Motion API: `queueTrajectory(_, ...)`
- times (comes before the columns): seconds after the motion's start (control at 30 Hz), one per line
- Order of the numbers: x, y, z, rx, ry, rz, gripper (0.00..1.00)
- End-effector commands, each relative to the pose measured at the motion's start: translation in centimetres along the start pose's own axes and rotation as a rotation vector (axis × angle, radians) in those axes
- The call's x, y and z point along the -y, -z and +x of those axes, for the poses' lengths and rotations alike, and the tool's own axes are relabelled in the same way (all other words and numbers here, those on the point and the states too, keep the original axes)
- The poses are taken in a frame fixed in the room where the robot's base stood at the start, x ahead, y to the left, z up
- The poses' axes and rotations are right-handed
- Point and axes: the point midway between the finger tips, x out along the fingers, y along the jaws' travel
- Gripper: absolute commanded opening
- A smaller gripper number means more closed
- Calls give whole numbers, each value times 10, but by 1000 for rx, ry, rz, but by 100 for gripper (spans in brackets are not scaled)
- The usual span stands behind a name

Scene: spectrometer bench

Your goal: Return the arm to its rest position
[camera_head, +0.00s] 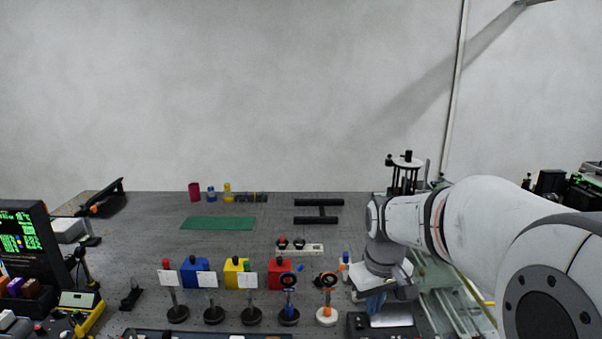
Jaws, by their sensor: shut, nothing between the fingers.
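My arm reaches in from the right edge, and its wrist bends down over the right part of the bench. My gripper (376,302) hangs below the wrist, low in the picture, right of the row of posts. It is shut and holds nothing that I can see. Its fingertips are small and hard to make out against the things behind them.
The grey bench (270,212) bears a green mat (218,223), several posts with white cards (207,280), and red, yellow and blue blocks (279,268). A black box (360,323) stands below the gripper. A dark screen (22,245) stands left. Bench space behind the blocks is mostly free.

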Motion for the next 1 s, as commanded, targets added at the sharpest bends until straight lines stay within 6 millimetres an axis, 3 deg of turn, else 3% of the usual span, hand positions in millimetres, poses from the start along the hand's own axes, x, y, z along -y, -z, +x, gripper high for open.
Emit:
queueTrajectory(0.2,19,-61,-22,-67,-18,123,0)
queueTrajectory(0.5,42,-130,-26,-142,-27,272,0)
queueTrajectory(0.7,46,-150,-23,-162,-28,315,0)
queueTrajectory(1.0,46,-151,-22,-163,-27,320,0)
